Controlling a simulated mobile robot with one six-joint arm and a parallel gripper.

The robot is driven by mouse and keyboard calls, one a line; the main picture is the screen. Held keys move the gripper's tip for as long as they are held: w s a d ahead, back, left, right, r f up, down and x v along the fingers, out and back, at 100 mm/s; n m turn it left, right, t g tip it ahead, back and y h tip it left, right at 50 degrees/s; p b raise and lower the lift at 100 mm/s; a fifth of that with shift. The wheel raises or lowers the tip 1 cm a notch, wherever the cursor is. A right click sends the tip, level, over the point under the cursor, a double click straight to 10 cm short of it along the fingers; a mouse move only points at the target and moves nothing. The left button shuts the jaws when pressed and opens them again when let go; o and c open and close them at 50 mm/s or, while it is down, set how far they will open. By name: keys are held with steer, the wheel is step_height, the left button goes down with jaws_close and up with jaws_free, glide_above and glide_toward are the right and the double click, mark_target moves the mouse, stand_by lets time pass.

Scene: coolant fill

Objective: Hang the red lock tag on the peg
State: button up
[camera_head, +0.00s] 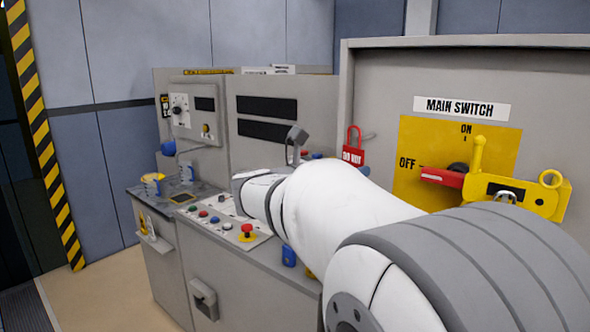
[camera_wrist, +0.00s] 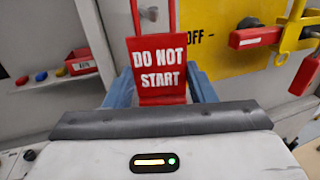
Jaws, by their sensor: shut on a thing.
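The red lock tag (camera_head: 353,155) has a tall shackle loop and the white words DO NOT START. In the wrist view the tag (camera_wrist: 158,88) is upright between the blue fingertips of my gripper (camera_wrist: 160,92), which is shut on it. In the head view my arm hides most of the gripper. A short grey peg (camera_head: 369,136) shows on the panel just right of the tag's loop. In the wrist view a pale round end (camera_wrist: 149,14) shows between the shackle legs; I cannot tell whether the loop is around the peg.
The yellow main switch plate (camera_head: 408,140) is right of the tag, with its red handle (camera_head: 441,177) at OFF and a yellow bracket beside it. Another red piece (camera_wrist: 304,76) hangs at the right of the wrist view. A console with buttons (camera_head: 247,232) stands left.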

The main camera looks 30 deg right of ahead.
steer(key=shift+w+d+f, duration=0.1)
steer(key=shift+w+d, duration=0.15)
steer(key=shift+d, duration=0.25)
steer(key=shift+w+d+f, duration=0.1)
steer(key=shift+w+d, duration=0.1)
steer(key=shift+d, duration=0.3)
steer(key=shift+w+d+f+b, duration=0.25)
steer(key=shift+d+f+b, duration=0.25)
steer(key=shift+d+f, duration=0.2)
steer(key=o, duration=1)
steer(key=a, duration=0.5)
steer(key=s+a+b, duration=0.1)
steer(key=a, duration=0.1)
steer(key=shift+a, duration=0.4)
